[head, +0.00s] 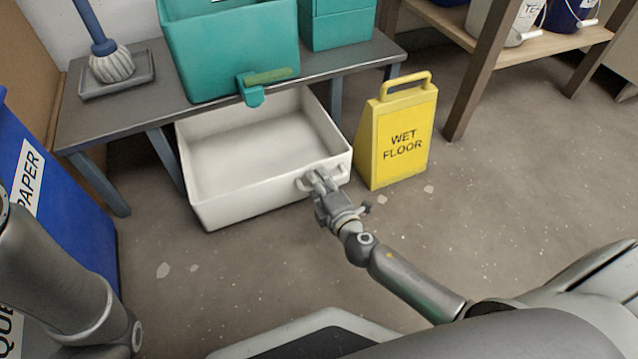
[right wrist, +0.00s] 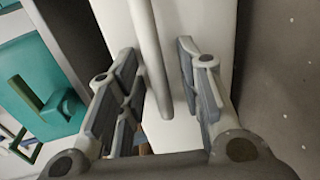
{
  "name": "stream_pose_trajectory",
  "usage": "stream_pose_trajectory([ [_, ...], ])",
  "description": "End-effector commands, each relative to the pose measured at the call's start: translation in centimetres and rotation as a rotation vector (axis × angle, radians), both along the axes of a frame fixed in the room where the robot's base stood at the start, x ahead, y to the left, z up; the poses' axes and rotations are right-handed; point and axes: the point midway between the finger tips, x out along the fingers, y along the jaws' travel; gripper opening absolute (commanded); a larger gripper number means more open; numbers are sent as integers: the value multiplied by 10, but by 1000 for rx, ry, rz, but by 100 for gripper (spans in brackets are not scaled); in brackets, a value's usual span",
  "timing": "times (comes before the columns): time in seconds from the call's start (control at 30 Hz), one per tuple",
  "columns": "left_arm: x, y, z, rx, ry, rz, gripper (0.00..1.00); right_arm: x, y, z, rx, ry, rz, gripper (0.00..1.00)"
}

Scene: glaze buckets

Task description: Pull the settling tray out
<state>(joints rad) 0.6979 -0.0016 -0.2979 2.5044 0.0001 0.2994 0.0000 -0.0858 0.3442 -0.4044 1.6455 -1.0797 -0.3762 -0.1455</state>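The settling tray (head: 250,199) is a deep, empty white tub on the floor under the grey bench, with its front part out past the bench edge. A pale bar handle (head: 340,173) sits at the right of its front wall. My right gripper (head: 318,181) is at this handle. In the right wrist view, the handle (right wrist: 149,55) runs between the open fingers (right wrist: 160,75), and a gap shows beside it. The tray's white wall (right wrist: 205,25) lies behind the fingers. My left forearm shows at the lower left, but its gripper is out of view.
A yellow wet floor sign (head: 400,140) stands just right of the tray. A blue paper bin (head: 70,215) is at left. Teal bins (head: 232,50) and a brush (head: 108,60) are on the bench (head: 120,120). The floor in front is clear.

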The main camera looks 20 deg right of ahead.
Motion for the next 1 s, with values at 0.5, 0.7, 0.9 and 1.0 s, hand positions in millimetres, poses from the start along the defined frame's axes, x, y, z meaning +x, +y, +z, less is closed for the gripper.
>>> stream_pose_trajectory([
  [0.5,1,-1,0,4,1,0,40,-62,-2,12,0,3,0,34],
  [0.7,1,-1,0,4,1,0,40,-73,-3,15,-1,1,0,34],
  [0.9,1,-1,0,4,1,0,40,-73,-3,15,0,1,0,34],
  [1.0,1,-1,0,4,1,0,40,-73,-3,15,0,1,0,34],
])
